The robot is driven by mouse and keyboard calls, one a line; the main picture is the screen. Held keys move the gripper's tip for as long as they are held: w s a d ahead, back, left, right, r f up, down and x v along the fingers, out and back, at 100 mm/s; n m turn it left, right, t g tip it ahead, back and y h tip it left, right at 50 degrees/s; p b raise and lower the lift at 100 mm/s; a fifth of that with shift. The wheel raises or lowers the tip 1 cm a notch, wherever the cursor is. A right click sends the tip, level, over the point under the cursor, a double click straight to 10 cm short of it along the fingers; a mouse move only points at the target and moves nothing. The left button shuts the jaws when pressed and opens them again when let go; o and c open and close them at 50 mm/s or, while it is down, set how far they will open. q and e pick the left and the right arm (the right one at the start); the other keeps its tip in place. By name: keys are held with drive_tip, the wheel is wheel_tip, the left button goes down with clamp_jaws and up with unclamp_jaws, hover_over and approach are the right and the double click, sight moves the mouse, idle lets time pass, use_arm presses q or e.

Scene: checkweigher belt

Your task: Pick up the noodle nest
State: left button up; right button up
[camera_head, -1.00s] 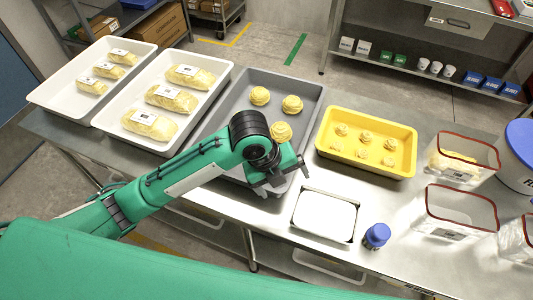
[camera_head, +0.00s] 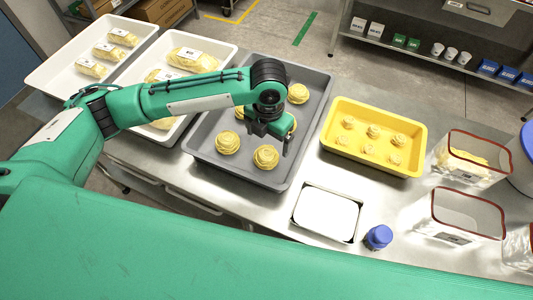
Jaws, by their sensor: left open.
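Several round yellow noodle nests lie in a grey tray (camera_head: 318,112) at the middle of the table. One nest (camera_head: 228,142) is at the front left of the tray, another nest (camera_head: 265,157) at its front middle, and a third nest (camera_head: 298,93) at the back right. Others are partly hidden behind my left arm and gripper. My left gripper (camera_head: 270,139) is open, pointing down over the tray among the nests, just behind the front middle nest in the picture. I cannot tell its exact height. My right gripper is out of view.
A yellow tray (camera_head: 328,148) with several smaller nests stands to the right. A metal scale plate (camera_head: 326,214) and a blue-capped jar (camera_head: 378,237) are in front. Clear red-rimmed bins (camera_head: 458,214) stand at the right. White trays (camera_head: 62,52) of packed noodles are at the left.

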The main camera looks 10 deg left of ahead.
sight(266, 152)
use_arm(q)
wheel_tip(266, 152, down, 3)
drive_tip(key=shift+r, duration=0.1)
drive_tip(key=f+p, duration=0.1)
drive_tip(key=f, duration=0.3)
drive_tip(key=shift+s+a+f+p, duration=0.1)
drive_tip(key=shift+s+a+p, duration=0.1)
drive_tip(key=shift+p, duration=0.2)
drive_tip(key=shift+w+f, duration=0.1)
drive_tip(key=shift+f, duration=0.4)
drive_tip(key=c, duration=1.1)
drive_tip(key=shift+r, duration=0.1)
drive_tip(key=shift+r+b, duration=1.3)
drive_tip(key=shift+r, duration=8.6)
